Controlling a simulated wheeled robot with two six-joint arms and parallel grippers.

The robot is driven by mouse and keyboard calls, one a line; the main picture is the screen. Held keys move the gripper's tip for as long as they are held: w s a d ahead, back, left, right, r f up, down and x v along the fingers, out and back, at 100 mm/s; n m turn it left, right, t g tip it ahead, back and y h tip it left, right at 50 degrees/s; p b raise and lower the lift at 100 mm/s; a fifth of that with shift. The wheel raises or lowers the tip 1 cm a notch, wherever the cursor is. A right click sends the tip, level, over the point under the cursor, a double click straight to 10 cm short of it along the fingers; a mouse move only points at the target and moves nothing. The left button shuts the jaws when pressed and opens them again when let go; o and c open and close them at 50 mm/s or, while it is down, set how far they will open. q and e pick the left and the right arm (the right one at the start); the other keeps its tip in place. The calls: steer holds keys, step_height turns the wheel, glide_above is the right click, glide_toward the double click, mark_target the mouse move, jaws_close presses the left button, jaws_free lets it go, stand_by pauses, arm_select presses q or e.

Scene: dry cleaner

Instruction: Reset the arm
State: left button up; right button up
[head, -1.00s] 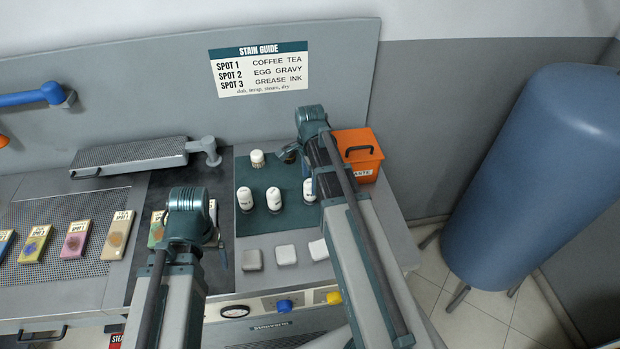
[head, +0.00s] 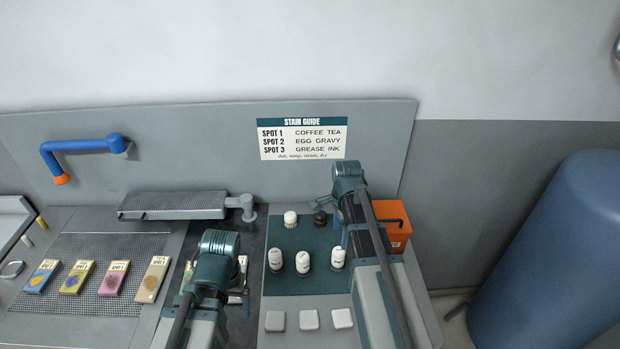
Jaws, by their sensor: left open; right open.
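My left arm comes in at the lower middle of the head view. Its gripper (head: 238,292) is open over the dark strip of the bench, by a swatch card (head: 187,275) that it partly covers. My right arm reaches up across the right side of the green mat (head: 300,284). Its gripper (head: 346,236) is open near the mat's right edge, mostly hidden behind its own wrist. I see nothing held in either gripper.
Three white bottles (head: 303,262) and two brushes (head: 290,219) stand on the mat. An orange bin (head: 397,238) stands close behind my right arm. Swatch cards (head: 114,278) lie left. A blue tank (head: 560,260) stands right.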

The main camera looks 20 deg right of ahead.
mark_target(339, 250)
arm_select(q)
step_height(339, 250, down, 12)
steer(key=b, duration=1.2)
arm_select(e)
step_height(339, 250, down, 12)
steer(key=shift+r, duration=0.1)
